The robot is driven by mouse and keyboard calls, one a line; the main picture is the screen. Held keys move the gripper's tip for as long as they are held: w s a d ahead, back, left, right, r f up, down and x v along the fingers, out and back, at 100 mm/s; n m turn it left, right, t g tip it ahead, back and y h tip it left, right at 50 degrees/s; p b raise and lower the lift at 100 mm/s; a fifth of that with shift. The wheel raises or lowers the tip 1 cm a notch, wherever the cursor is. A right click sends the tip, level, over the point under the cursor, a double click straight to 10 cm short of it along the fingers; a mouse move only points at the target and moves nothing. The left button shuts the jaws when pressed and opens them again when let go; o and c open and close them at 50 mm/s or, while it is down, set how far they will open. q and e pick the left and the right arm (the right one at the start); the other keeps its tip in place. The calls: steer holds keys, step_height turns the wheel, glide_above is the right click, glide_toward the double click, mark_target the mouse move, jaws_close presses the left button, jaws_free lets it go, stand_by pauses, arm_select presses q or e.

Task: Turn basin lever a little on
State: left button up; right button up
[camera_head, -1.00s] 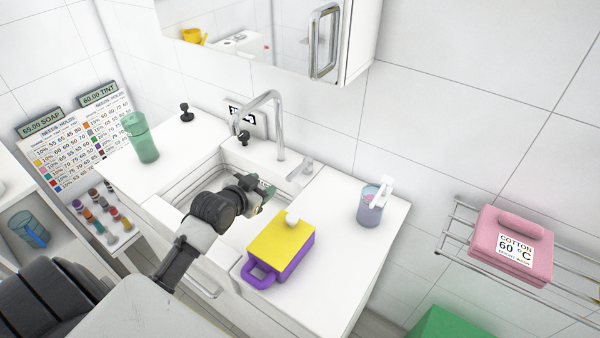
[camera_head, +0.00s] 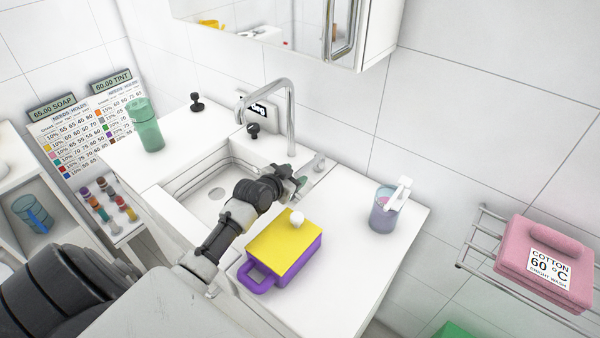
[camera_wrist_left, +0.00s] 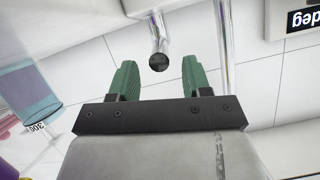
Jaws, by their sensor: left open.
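The basin lever (camera_head: 319,162) is a short chrome handle on the counter, right of the tall chrome tap (camera_head: 291,120). In the left wrist view the lever (camera_wrist_left: 157,35) is a chrome rod with a dark round end. My left gripper (camera_head: 300,182) reaches over the right side of the basin (camera_head: 200,195), close to the lever. Its green fingers are open in the left wrist view (camera_wrist_left: 159,80), and the lever's dark end shows between them. I cannot tell whether they touch it. My right gripper is not in view.
A yellow and purple box with a handle (camera_head: 283,255) stands on the counter close to my left arm. The mirror cabinet (camera_head: 375,35) hangs above.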

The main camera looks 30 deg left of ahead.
arm_select(q)
steer(key=shift+x, duration=1.75)
jaws_close()
